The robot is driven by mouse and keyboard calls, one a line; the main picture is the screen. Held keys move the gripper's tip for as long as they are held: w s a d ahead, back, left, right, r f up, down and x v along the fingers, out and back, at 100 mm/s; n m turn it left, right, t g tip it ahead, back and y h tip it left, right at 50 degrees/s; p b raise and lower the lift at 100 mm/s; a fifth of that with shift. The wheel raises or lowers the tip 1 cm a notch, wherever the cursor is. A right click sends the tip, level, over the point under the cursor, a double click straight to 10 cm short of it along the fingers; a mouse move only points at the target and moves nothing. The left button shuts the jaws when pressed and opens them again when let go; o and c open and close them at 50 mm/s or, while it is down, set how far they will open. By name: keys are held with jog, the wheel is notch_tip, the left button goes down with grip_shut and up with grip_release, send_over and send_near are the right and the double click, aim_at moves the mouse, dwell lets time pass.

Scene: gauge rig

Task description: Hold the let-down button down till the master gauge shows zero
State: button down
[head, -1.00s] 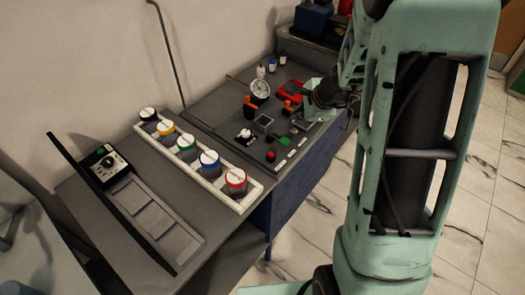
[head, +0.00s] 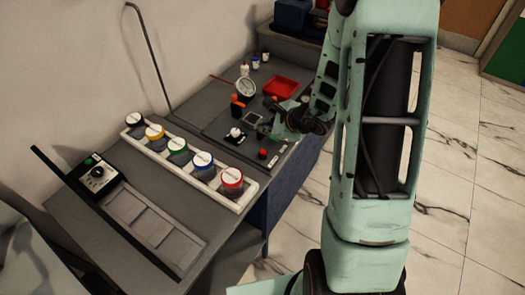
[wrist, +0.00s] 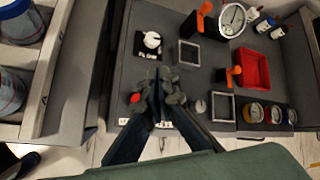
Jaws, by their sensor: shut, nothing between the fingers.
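A red button (head: 262,153) sits on the grey rig panel near its front edge; in the wrist view the red button (wrist: 135,98) shows just left of my fingers. I cannot read a label that marks it as the let-down button. A round white-faced gauge (head: 246,87), probably the master gauge, stands at the back of the panel; it also shows in the wrist view (wrist: 232,18). Its reading is too small to tell. My gripper (wrist: 158,80) is shut and empty over the panel, beside the red button. Whether the fingertips touch anything is unclear.
A white knob on a black plate (wrist: 152,40), orange handles (wrist: 203,15) and a red tray (wrist: 253,69) are on the panel. Several colour-lidded jars stand in a white rack (head: 190,178) to the left. A control box (head: 97,174) with a green button is farther left.

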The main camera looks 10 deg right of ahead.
aim_at(264, 153)
jog(key=shift+f, duration=0.15)
notch_tip(264, 153, down, 8)
jog(key=b, duration=0.5)
jog(key=shift+b, duration=0.4)
jog(key=shift+f+b, duration=0.3)
jog(key=shift+b, duration=0.3)
jog(key=shift+f, duration=0.1)
dwell(0.4)
jog(key=shift+f+b, duration=0.3)
jog(key=shift+b, duration=0.5)
jog(key=shift+f+b, duration=0.55)
jog(key=shift+b, duration=0.2)
dwell(0.4)
jog(key=shift+r, duration=0.1)
dwell(2.9)
jog(key=shift+r+p, duration=0.5)
jog(key=shift+r, duration=0.4)
